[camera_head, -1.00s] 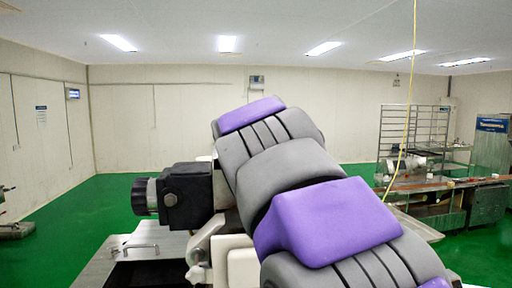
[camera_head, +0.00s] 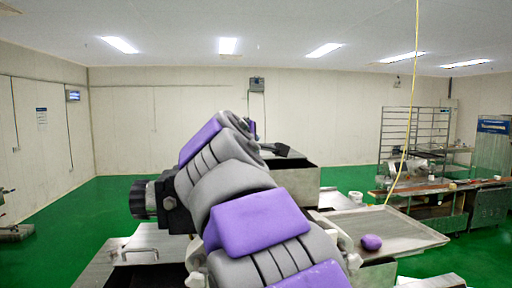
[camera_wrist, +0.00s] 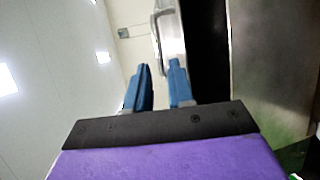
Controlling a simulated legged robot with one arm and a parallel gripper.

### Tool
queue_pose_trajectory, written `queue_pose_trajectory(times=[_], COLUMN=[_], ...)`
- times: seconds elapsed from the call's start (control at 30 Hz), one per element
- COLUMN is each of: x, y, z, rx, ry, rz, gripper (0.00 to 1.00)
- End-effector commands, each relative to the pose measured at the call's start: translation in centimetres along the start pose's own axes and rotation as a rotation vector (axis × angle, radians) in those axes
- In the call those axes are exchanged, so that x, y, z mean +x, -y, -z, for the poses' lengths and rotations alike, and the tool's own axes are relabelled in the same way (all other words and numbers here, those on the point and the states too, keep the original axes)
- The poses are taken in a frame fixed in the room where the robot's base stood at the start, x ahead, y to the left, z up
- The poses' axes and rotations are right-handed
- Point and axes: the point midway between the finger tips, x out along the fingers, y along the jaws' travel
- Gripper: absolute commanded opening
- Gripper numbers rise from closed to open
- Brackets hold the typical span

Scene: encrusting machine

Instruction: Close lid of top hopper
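My gripper (camera_wrist: 160,66) is in the wrist view, with two blue fingers apart and nothing between them. Beyond the fingertips is a bright metal panel with a bar handle (camera_wrist: 157,38), likely the lid. The fingers appear short of the handle; contact cannot be confirmed. A black gap (camera_wrist: 207,45) lies right of the panel, beside a brushed metal wall (camera_wrist: 275,60). In the head view, a metal box (camera_head: 298,180), likely the top hopper, stands behind my arm. My arm hides its left part, and my fingers cannot be made out there.
A metal panel with a handle (camera_head: 140,250) lies at the lower left, beside a black knob (camera_head: 140,198). A rack (camera_head: 420,135) stands behind at right. Green floor (camera_head: 70,215) is open at left.

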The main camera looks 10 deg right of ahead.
Motion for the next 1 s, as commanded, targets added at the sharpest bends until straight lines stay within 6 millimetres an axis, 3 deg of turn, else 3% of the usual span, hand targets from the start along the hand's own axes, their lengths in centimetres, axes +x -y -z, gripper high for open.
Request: queue_pose_trajectory(times=[0.2,0.5,1.0], x=[3.7,7.1,7.9], y=[0.1,0.0,-0.1], z=[0.1,-0.1,0.0], rx=[0.000,0.002,0.001], ry=[-0.002,-0.002,-0.001], rz=[0.002,0.000,-0.003], gripper=[0.23,0.23,0.22])
